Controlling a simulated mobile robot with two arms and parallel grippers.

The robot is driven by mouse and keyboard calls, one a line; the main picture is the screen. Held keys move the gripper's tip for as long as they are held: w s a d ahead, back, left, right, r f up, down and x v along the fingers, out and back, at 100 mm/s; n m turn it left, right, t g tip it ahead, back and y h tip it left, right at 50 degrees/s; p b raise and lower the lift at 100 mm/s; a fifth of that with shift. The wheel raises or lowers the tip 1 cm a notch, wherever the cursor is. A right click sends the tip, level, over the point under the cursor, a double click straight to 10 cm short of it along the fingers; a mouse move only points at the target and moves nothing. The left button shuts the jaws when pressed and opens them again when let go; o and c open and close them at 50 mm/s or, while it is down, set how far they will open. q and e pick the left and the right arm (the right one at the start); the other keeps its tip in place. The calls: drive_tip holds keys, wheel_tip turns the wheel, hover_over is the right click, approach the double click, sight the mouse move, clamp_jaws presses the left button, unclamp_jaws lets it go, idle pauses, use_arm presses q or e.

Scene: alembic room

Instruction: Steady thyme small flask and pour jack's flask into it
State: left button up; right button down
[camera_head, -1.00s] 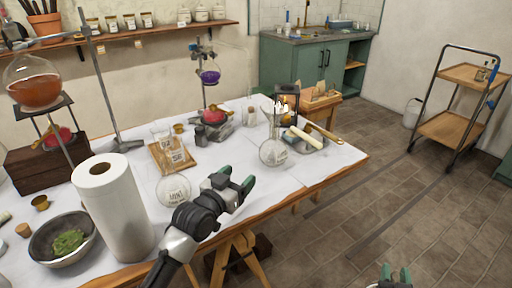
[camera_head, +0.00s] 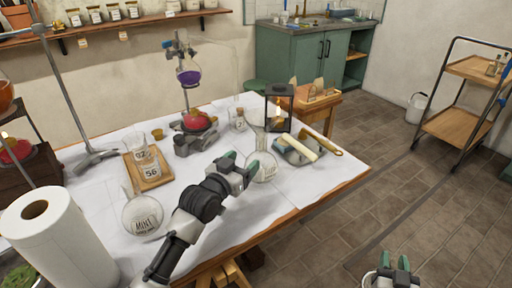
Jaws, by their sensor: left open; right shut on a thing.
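A clear round-bottomed flask (camera_head: 264,170) stands on the white-topped table near its right front edge. I cannot read its label, and part of it is hidden by my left gripper. My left gripper (camera_head: 242,165) is open, with its fingers just left of this flask; I cannot tell if they touch. A clear flask marked MINT (camera_head: 143,216) stands left of my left arm. My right gripper (camera_head: 395,271) is low in front of the table, over the floor. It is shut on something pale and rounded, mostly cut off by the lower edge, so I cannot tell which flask.
A wooden tray (camera_head: 163,181) holds glasses marked 02 and 56. A lantern (camera_head: 279,108) with a lit candle and a dish (camera_head: 315,152) with a pale rod stand behind the flask. A paper roll (camera_head: 58,245) stands front left.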

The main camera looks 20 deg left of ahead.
sight(258, 147)
use_arm(q)
drive_tip(key=x, duration=1)
drive_tip(key=shift+w+d+b, duration=0.1)
drive_tip(key=shift+b, duration=0.2)
drive_tip(key=c, duration=1.1)
